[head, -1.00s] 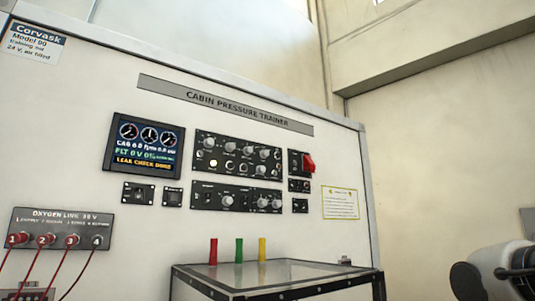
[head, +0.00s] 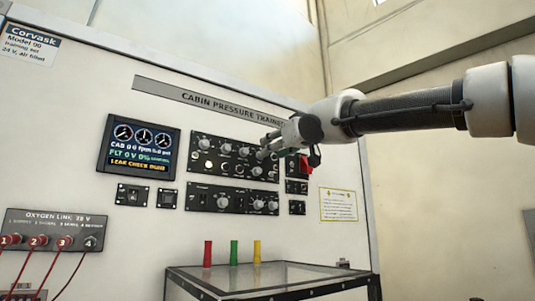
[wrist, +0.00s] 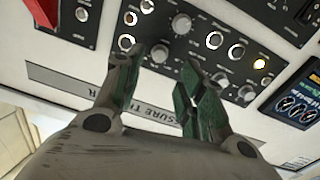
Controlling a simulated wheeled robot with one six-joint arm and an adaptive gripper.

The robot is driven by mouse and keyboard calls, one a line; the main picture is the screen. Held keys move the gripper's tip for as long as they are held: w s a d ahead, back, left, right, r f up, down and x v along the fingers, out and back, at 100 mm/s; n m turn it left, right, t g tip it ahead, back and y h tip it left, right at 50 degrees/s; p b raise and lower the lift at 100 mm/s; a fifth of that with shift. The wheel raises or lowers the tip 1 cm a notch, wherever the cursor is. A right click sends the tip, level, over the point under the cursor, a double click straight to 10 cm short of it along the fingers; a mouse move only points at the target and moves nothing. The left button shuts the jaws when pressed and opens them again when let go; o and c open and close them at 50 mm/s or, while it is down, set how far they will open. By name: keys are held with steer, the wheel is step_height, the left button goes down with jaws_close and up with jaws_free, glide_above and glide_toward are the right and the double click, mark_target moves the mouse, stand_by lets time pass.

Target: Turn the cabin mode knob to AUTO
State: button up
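The upper control panel (head: 209,143) carries several grey knobs and round buttons. It fills the upper part of the wrist view, upside down. Its labels are too small to read, so I cannot tell which knob is the cabin mode knob. My gripper (head: 267,141) is at the upper right of this panel in the head view, covering part of it. In the wrist view my gripper (wrist: 159,60) has its two green-padded fingers apart. A grey knob (wrist: 159,53) appears between the fingertips; contact cannot be told. A larger knob (wrist: 181,24) lies just beyond.
A red switch (head: 305,165) sits just right of my gripper. The gauge display (head: 139,146) is at the left, a lower knob panel (head: 203,199) below. A clear-topped case (head: 270,277) and red, green and yellow posts stand lower down. Red cables hang at lower left.

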steer(key=x, duration=0.5)
steer(key=shift+w+a+f, duration=0.1)
steer(key=shift+w, duration=0.3)
jaws_close()
